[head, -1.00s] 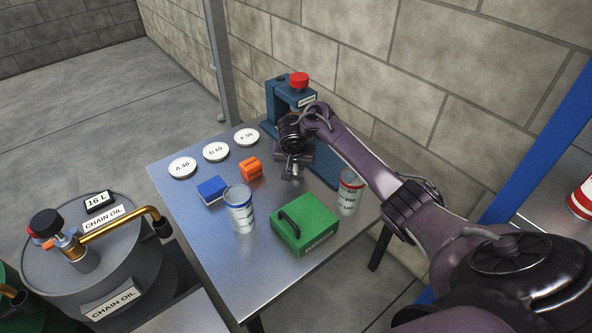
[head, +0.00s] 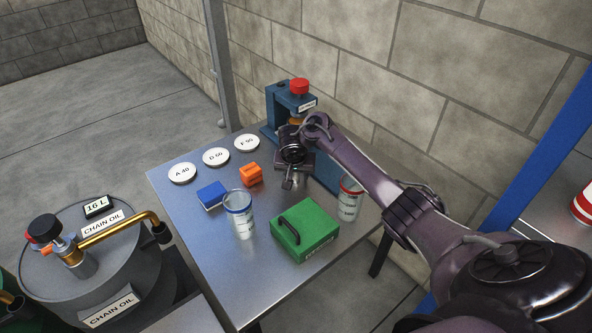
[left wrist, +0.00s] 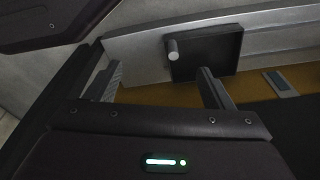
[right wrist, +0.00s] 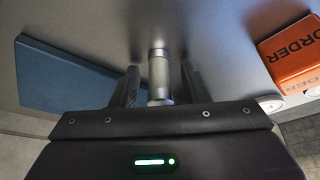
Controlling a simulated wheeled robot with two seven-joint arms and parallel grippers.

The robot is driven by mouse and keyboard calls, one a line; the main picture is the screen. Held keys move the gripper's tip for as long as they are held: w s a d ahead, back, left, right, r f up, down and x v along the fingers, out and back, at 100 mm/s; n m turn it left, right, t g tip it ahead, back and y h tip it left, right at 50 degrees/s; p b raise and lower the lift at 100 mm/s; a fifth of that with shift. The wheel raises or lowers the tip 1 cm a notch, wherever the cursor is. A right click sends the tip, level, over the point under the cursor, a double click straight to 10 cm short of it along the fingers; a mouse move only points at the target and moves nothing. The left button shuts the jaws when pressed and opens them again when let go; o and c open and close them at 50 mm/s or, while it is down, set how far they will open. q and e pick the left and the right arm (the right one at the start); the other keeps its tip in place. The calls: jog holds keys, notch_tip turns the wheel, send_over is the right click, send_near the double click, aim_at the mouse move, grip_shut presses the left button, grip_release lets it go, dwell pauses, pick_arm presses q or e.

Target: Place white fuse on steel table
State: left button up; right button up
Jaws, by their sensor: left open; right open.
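A pale grey-white cylinder, apparently the white fuse (right wrist: 160,68), stands between the fingers of my right gripper (right wrist: 160,84) in the right wrist view. Its far end meets the steel table (right wrist: 215,22), where its reflection shows. The fingers are open, one on each side of it. In the head view my right gripper (head: 291,181) is low over the back right of the steel table (head: 200,243), in front of the blue press; the fuse is mostly hidden there. My left gripper (left wrist: 160,88) is open and empty before a dark box with a pale peg (left wrist: 205,55).
An orange block (head: 251,175), a blue block (head: 211,195), a blue-rimmed jar (head: 239,213), a green case (head: 304,232) and a red-rimmed jar (head: 349,200) stand near the gripper. White discs (head: 216,157) lie at the back left. The blue press (head: 287,107) stands behind. The table's front left is clear.

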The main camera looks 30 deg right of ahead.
jog(key=shift+r, duration=0.3)
jog(key=p+v, duration=0.3)
jog(key=v, duration=0.2)
jog(key=shift+r, duration=0.1)
pick_arm(q)
jog(key=s+a+f+p, duration=0.1)
jog(key=s+f+p, duration=0.1)
jog(key=s, duration=0.5)
jog(key=s+a+f+p, duration=0.2)
jog(key=s+f, duration=0.1)
jog(key=s, duration=0.4)
jog(key=shift+s+a+g+p, duration=0.2)
jog(key=shift+s+g+p, duration=0.1)
jog(key=shift+s+p, duration=0.1)
pick_arm(e)
jog(key=v, duration=0.6)
jog(key=shift+s+a+r, duration=0.15)
jog(key=shift+a+r, duration=0.05)
pick_arm(q)
jog(key=shift+r, duration=0.1)
